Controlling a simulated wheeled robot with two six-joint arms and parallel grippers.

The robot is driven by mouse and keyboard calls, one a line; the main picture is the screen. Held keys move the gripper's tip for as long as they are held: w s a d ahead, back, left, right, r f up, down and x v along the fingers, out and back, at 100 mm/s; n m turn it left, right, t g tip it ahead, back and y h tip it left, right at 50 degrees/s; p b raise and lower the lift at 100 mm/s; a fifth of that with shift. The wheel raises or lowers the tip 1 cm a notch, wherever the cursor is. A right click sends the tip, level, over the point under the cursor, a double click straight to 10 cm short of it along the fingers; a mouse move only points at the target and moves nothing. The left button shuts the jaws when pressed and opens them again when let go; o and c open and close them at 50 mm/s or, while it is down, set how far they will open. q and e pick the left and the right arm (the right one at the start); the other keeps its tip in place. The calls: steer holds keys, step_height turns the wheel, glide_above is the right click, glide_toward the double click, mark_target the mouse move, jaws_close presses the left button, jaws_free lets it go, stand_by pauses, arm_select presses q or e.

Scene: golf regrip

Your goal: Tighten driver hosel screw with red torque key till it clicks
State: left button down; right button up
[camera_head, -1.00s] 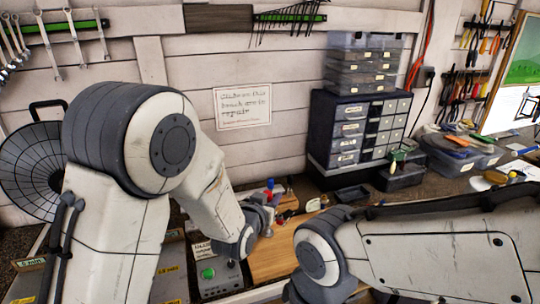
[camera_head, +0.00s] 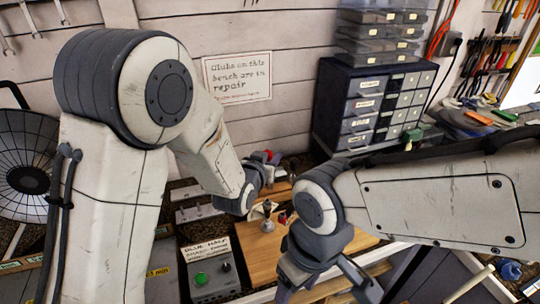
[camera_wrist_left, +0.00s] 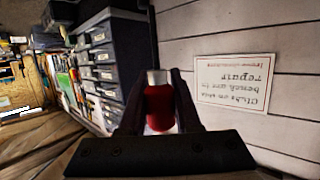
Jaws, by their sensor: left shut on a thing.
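My left gripper (camera_wrist_left: 158,110) is shut on the red torque key (camera_wrist_left: 158,106), whose silver tip points away from the wrist. In the head view the left gripper (camera_head: 264,170) is small and partly hidden by its own wrist, with a bit of red at it. It is above the back of the wooden board (camera_head: 262,256). A small silver upright piece (camera_head: 267,216) stands on the board; I cannot tell whether it belongs to the driver. The driver head and hosel screw are not clearly visible. My right gripper (camera_head: 328,287) is at the bottom edge, fingers apart, with nothing seen between them.
A grey control box (camera_head: 212,280) with a green button stands left of the board. A drawer cabinet (camera_head: 370,105) stands at the back right. A paper sign (camera_head: 237,77) hangs on the wall. A round mesh fan (camera_head: 26,170) is at the far left.

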arm_select(q)
steer(key=shift+s+f+b, duration=0.1)
steer(key=shift+b, duration=0.25)
step_height(320, 180, down, 6)
steer(key=b, duration=0.5)
steer(key=shift+a+r, duration=0.1)
steer(key=shift+r, duration=0.1)
steer(key=shift+b, duration=0.95)
stand_by(1.0)
steer(key=shift+f, duration=0.1)
steer(key=shift+f+b, duration=0.35)
steer(key=shift+b, duration=0.15)
steer(key=shift+f+b, duration=0.45)
steer(key=shift+b, duration=0.05)
steer(key=c, duration=0.5)
jaws_free()
